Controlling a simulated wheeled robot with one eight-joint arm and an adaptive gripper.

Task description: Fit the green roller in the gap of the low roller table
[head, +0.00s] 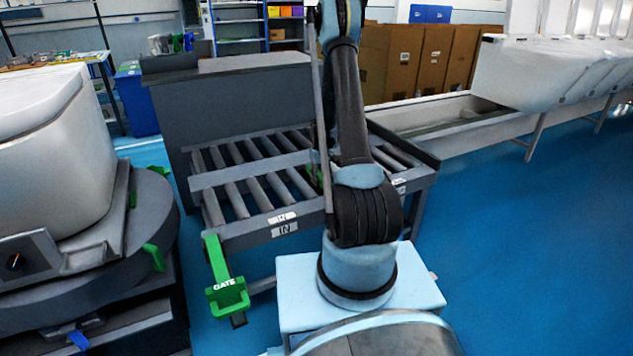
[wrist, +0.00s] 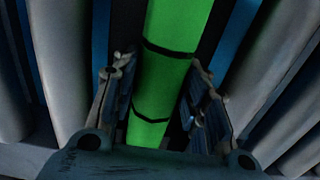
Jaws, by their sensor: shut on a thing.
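The green roller (wrist: 172,30) with two black bands runs lengthwise through the middle of the wrist view. My gripper (wrist: 158,68) is closed around it, one finger on each side. The roller lies in line with the grey rollers, with dark strips beside it. Whether its ends are seated cannot be told. In the head view, the low roller table (head: 252,232) stands at the centre, and only a small bit of green (head: 315,178) shows behind my arm. My arm hides the gripper there.
Grey rollers (wrist: 56,75) lie on both sides of the green one. A green gate lever (head: 227,292) sticks out at the table's front left. A dark turntable (head: 150,215) bearing a white toilet stands at left. Blue floor is clear at right.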

